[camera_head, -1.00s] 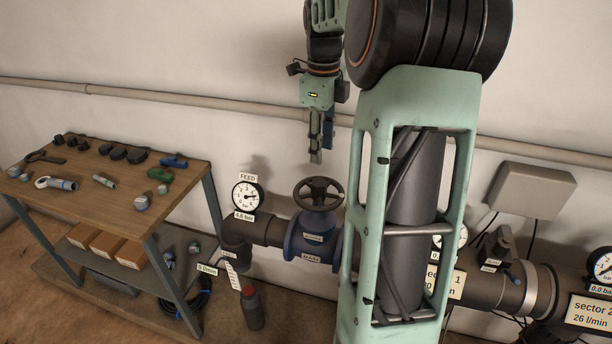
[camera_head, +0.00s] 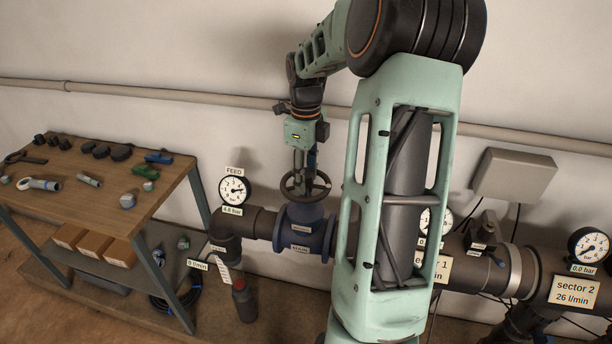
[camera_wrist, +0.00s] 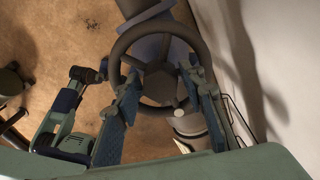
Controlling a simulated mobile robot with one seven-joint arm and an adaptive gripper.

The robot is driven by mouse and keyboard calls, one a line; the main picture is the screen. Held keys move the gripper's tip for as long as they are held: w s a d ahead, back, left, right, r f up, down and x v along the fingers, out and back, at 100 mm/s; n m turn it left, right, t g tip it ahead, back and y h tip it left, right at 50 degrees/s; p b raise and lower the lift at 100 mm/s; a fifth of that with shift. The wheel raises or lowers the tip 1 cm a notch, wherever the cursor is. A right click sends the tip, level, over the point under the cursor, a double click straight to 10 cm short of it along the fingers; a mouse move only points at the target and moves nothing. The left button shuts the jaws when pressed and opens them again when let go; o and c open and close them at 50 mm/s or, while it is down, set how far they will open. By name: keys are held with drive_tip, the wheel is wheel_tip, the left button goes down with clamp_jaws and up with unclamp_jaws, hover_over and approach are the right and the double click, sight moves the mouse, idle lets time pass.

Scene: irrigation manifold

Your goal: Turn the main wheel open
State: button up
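The main wheel (camera_head: 305,187) is a dark spoked handwheel on top of the blue valve marked MAIN (camera_head: 303,238). In the wrist view, the wheel (camera_wrist: 158,33) shows as a round rim with spokes and a hub. My gripper (camera_wrist: 162,79) is open there, with one finger at the left of the hub and one at the right, both overlapping the near rim. I cannot tell whether they touch it. The lower fingers partly hide the wheel in the head view.
The feed gauge (camera_head: 234,190) stands on the pipe left of the valve, close to my gripper. A wooden bench (camera_head: 100,188) with tools is further left. A dark bottle (camera_head: 244,301) stands on the floor below. A wall pipe (camera_head: 180,99) runs behind.

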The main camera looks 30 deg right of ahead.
drive_tip(key=shift+c, duration=0.4)
drive_tip(key=c, duration=0.8)
